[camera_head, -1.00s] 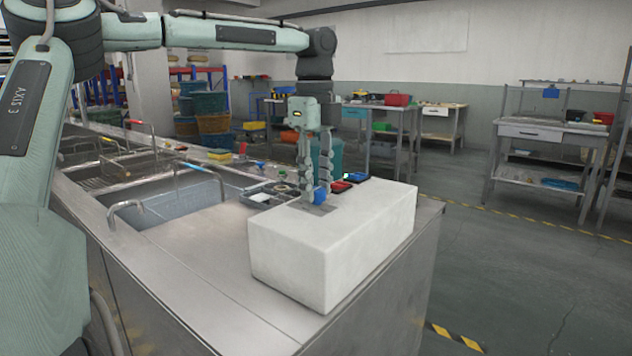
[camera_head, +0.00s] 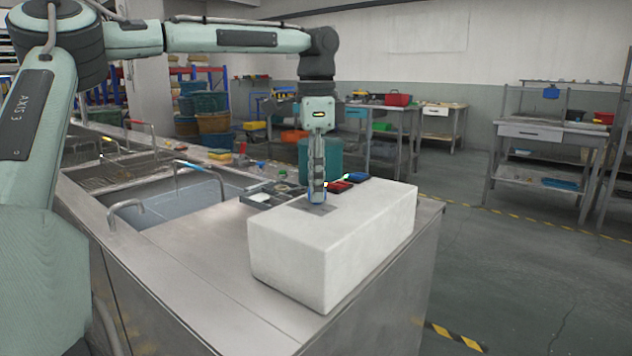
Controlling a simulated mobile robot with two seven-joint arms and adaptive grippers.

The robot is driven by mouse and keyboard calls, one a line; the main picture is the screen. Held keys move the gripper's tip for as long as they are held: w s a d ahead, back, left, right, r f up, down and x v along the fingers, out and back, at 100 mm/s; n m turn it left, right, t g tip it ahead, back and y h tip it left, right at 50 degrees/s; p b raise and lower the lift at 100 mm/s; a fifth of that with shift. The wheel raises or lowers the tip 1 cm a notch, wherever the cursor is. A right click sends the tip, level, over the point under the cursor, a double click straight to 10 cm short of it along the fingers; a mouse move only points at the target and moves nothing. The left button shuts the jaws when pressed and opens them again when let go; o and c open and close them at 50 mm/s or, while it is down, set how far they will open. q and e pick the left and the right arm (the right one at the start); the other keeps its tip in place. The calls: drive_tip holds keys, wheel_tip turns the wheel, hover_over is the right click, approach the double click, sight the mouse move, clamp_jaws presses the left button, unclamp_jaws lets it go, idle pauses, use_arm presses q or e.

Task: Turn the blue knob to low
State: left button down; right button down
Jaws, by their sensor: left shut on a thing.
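The blue knob (camera_head: 311,199) is on top of a white box (camera_head: 330,245) at the end of the steel counter. Only a sliver of its blue shows, as my left gripper covers most of it. My left gripper (camera_head: 317,196) points straight down from above and is shut on the knob. It is seen edge-on, its fingers overlapping in the view. A grey plate (camera_head: 330,209) lies under the knob on the box top. The knob's pointer and any markings are too small or hidden to read. My right gripper does not show.
A red tray (camera_head: 340,187) and a blue tray (camera_head: 355,177) stand just behind the box. A dark divided tray (camera_head: 270,196) lies to its left, beside the sink basin (camera_head: 185,207). A teal bin (camera_head: 325,160) stands behind.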

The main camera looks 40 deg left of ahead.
use_arm(q)
drive_tip(key=shift+n, duration=0.6)
drive_tip(key=c, duration=1.2)
unclamp_jaws()
drive_tip(key=shift+o, duration=0.2)
wheel_tip(320, 180, up, 12)
drive_tip(key=shift+s+d+f, duration=0.1)
drive_tip(key=shift+s, duration=0.05)
